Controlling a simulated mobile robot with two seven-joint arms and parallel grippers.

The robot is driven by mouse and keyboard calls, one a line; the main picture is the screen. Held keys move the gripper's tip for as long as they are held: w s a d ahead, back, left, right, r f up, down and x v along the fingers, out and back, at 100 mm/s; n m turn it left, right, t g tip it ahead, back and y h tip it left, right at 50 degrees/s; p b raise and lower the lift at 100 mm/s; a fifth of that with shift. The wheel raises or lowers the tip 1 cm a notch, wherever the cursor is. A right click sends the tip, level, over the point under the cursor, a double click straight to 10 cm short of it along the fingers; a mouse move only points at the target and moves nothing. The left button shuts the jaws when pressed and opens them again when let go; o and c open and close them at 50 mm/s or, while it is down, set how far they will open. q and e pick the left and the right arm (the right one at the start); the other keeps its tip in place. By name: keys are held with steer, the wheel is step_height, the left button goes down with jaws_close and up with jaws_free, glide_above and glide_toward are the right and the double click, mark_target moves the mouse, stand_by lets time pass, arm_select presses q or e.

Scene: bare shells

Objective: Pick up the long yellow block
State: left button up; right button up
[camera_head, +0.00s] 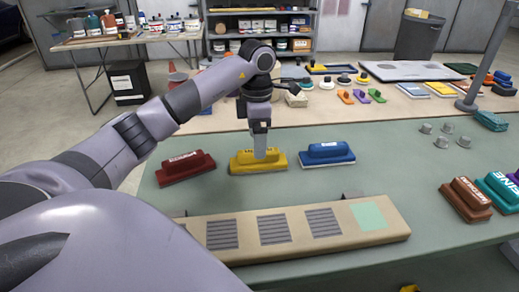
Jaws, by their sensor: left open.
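The long yellow block (245,163) lies on the green table, between a red block (184,166) on its left and a blue block (327,153) on its right. My left arm reaches in from the left, and its gripper (260,153) points straight down at the middle of the yellow block. The jaws are open; the fingertips overlap the block's top in this view, and I cannot tell whether they touch it. The gripper hides part of the block. My right gripper is not in view.
A long beige board (352,213) with dark striped patches and a light green square lies in front. Brown (467,199) and teal (497,191) blocks sit at the right edge. Several small grey pieces (446,129) stand at back right.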

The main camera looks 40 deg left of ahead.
arm_select(q)
steer(key=shift+w+a+f, duration=0.1)
steer(key=shift+w+a, duration=0.2)
steer(key=shift+w, duration=0.05)
steer(key=shift+w+f+p, duration=0.15)
steer(key=shift+f+p, duration=0.2)
steer(key=shift+f, duration=3.1)
steer(key=c, duration=1.2)
